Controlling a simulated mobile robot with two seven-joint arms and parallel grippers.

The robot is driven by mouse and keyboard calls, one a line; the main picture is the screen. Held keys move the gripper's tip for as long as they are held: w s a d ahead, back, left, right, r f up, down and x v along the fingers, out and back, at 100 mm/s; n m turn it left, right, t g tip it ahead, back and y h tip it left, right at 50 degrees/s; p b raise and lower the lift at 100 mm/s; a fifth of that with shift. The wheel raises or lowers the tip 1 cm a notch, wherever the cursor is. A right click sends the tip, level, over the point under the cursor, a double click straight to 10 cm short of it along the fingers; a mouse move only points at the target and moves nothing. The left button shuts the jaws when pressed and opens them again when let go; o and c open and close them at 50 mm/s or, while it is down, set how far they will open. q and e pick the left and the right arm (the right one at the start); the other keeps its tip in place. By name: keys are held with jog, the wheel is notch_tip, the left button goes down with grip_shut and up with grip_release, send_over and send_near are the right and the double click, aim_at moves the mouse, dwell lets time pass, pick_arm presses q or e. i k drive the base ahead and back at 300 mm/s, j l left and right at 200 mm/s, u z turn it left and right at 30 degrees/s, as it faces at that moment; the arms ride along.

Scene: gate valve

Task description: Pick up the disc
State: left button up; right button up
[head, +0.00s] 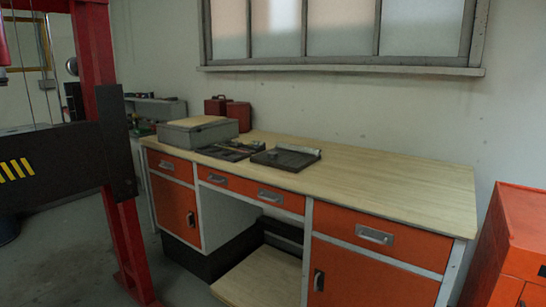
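No disc can be made out in the head view. A workbench (390,185) with a pale wooden top and orange drawers stands against the wall. On it lie a dark tray (285,159) with a light cylindrical item at its right end, and a second dark tray (226,153) with small tools. The items in the trays are too small to tell apart. Neither of my grippers is in view.
A red post (97,60) with a black, yellow-striped beam (60,168) stands close at left. A grey box (198,132) and red cases (238,115) sit on the bench's left end. An orange cabinet (512,245) stands at right. The bench top's right half is clear.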

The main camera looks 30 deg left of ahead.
aim_at(271, 155)
jog(key=i+j, duration=0.25)
jog(key=i+j+z, duration=0.1)
jog(key=j, duration=0.35)
jog(key=i+j, duration=0.55)
jog(key=j, duration=0.15)
jog(key=i+j+z, duration=0.1)
jog(key=i+j, duration=0.15)
jog(key=j, duration=0.1)
